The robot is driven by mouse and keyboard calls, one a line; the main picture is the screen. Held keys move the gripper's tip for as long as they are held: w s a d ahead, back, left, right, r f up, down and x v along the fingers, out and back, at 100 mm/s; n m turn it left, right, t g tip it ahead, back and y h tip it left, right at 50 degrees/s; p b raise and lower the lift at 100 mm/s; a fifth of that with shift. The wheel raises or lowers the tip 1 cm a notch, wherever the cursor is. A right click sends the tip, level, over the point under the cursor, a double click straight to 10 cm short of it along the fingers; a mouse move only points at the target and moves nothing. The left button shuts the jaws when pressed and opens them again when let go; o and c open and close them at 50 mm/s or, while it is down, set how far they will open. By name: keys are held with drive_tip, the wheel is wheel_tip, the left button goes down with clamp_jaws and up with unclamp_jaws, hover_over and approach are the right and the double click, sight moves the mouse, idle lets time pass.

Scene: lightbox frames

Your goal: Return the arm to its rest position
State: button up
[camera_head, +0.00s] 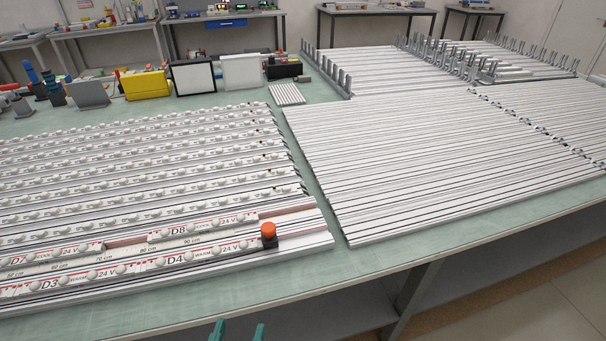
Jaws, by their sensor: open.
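My gripper (238,331) shows only as two teal fingertips at the bottom edge of the head view. They stand apart with a gap between them, and nothing shows in the gap. They are in front of the near edge of the green-topped table (270,291). The rest of my arm is out of view.
White rails with LED strips (130,200) lie on the table's left half, with a red-topped black block (268,235) at their near end. Plain aluminium profiles (430,150) cover the right. A yellow case (145,85) and panels stand behind. Free tabletop runs along the near edge.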

drive_tip(key=d+f+m+g+h, duration=0.2)
drive_tip(key=d+f+m+g, duration=0.3)
drive_tip(key=d+m, duration=0.6)
drive_tip(key=d+f+m+g+h, duration=0.3)
drive_tip(key=d+f+m+g, duration=0.25)
drive_tip(key=d, duration=0.85)
drive_tip(key=s+d+f+m+g+y, duration=0.2)
drive_tip(key=s+d+m+g+y, duration=0.1)
drive_tip(key=s+d+m, duration=0.3)
drive_tip(key=s+d+f+m+g+y, duration=0.3)
drive_tip(key=s+d+m, duration=0.3)
drive_tip(key=s+m, duration=0.4)
drive_tip(key=m, duration=0.2)
drive_tip(key=shift+s+d+m+y, duration=0.25)
drive_tip(key=shift+d+m+y, duration=0.05)
drive_tip(key=shift+m, duration=0.05)
